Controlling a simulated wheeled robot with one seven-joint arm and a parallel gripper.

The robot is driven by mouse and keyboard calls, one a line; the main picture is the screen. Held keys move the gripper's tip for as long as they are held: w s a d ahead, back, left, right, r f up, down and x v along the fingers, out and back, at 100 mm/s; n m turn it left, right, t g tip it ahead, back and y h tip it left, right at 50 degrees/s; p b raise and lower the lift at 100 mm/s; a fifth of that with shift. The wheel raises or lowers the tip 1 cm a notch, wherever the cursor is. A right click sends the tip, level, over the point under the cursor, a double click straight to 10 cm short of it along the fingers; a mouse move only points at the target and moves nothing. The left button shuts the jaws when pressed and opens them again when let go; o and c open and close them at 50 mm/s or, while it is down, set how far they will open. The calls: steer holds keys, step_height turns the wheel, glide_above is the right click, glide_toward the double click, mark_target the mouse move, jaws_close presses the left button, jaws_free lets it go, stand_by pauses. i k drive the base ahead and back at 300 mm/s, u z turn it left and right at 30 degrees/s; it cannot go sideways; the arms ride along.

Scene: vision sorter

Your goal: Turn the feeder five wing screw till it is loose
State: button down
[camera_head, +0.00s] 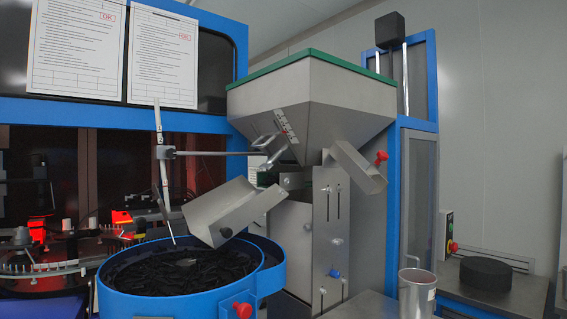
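The feeder has a steel hopper (320,100) with a green rim, above a round blue bowl (275,275) filled with dark parts. No readable label shows which one is the feeder five wing screw, and how tight each is cannot be told. My gripper is not in view.
A tilted steel tray (232,208) hangs over the bowl beside a thin upright rod (164,180). A metal cup (417,292) stands at the front right. A black round block (486,273) lies on the right bench. Blue machine frames stand behind.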

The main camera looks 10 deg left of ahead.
mark_target(268, 164)
steer(key=u, duration=2.95)
steer(key=k, duration=0.6)
steer(key=z, duration=0.95)
